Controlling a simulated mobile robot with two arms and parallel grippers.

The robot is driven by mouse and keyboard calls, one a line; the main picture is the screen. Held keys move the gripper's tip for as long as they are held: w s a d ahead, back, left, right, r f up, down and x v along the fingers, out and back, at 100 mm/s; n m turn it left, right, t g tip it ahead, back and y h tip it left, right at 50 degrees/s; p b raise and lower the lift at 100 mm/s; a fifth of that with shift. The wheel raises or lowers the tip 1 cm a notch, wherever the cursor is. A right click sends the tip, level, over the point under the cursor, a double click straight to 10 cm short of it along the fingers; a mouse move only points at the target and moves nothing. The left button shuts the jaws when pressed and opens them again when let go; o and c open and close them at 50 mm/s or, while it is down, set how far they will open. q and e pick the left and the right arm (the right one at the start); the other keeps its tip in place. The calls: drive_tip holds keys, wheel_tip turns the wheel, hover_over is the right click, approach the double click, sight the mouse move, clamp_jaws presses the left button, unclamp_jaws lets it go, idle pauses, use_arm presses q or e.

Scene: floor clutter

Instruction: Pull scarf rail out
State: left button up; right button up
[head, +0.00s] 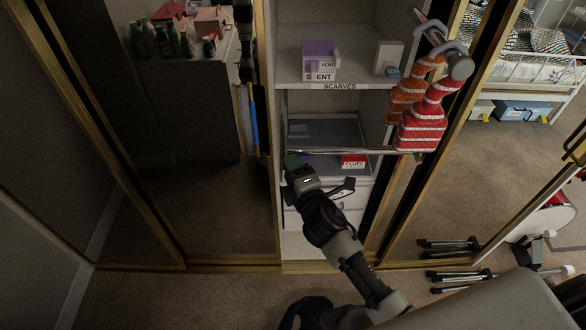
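My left gripper is not in view.
A shelf labelled SCARVES (340,87) holds a purple and white box (319,61) and a white box (388,57). A thin horizontal bar (355,151) crosses the bay lower down. Gold-framed mirror doors flank it. Tripod-like legs (450,244) lie at right.

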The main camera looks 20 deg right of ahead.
drive_tip(key=shift+s+f, duration=0.15)
drive_tip(key=shift+s, duration=0.3)
drive_tip(key=s+d+b, duration=0.1)
drive_tip(key=s+b, duration=0.1)
drive_tip(key=s, duration=0.7)
drive_tip(key=shift+s+b, duration=0.35)
drive_tip(key=shift+s, duration=0.05)
drive_tip(key=shift+d, duration=0.1)
